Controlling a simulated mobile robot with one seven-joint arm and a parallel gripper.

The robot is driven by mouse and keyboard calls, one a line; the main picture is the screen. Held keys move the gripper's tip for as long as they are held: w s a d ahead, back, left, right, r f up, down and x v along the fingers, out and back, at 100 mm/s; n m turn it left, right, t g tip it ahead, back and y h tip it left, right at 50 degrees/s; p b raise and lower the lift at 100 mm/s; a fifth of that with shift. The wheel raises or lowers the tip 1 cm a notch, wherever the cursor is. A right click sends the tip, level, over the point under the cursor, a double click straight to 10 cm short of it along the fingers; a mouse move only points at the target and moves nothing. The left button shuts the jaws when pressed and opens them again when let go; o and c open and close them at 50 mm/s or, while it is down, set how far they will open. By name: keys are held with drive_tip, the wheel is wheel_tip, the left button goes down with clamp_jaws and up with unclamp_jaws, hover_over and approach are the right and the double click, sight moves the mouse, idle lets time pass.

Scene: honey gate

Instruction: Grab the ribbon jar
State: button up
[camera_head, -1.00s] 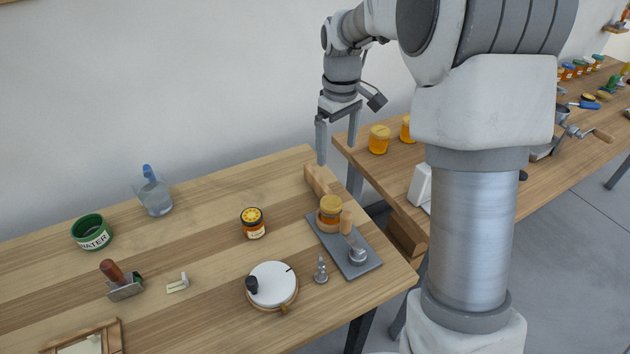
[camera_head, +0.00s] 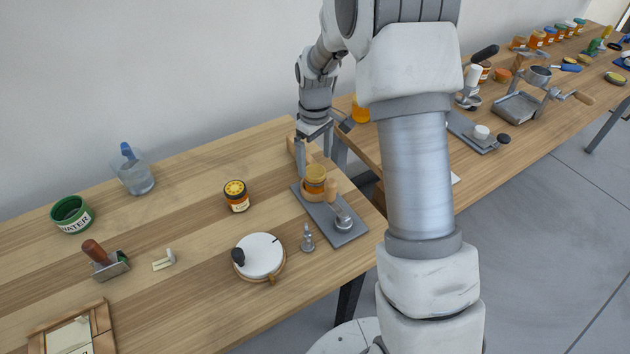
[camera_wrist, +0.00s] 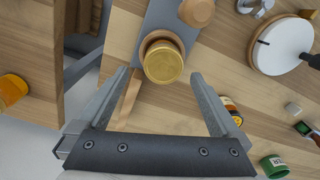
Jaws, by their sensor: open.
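A honey jar with a gold lid (camera_head: 316,174) sits in a round wooden holder on a grey plate (camera_head: 350,233). In the wrist view its lid (camera_wrist: 163,64) lies between and just beyond my fingertips. My gripper (camera_head: 315,160) is open and empty, pointing down over the plate's back end, its fingers apart to either side of the jar. Another jar, with a yellow-and-dark patterned lid (camera_head: 235,189), stands alone on the table to the left; its edge shows beside the right finger in the wrist view (camera_wrist: 229,104). No ribbon is clear on either jar.
The grey plate also carries a wooden-handled metal tool (camera_head: 343,222). A white round turntable (camera_head: 262,256) and a small metal piece (camera_head: 308,238) stand in front. A green water tub (camera_head: 71,214) and a clear jug (camera_head: 136,176) are at left. A second table holds more jars.

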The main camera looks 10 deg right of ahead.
sight(314, 171)
drive_tip(key=f, duration=0.5)
drive_tip(key=shift+s+a, duration=0.1)
drive_tip(key=shift+s, duration=0.15)
drive_tip(key=shift+r, duration=0.1)
clamp_jaws()
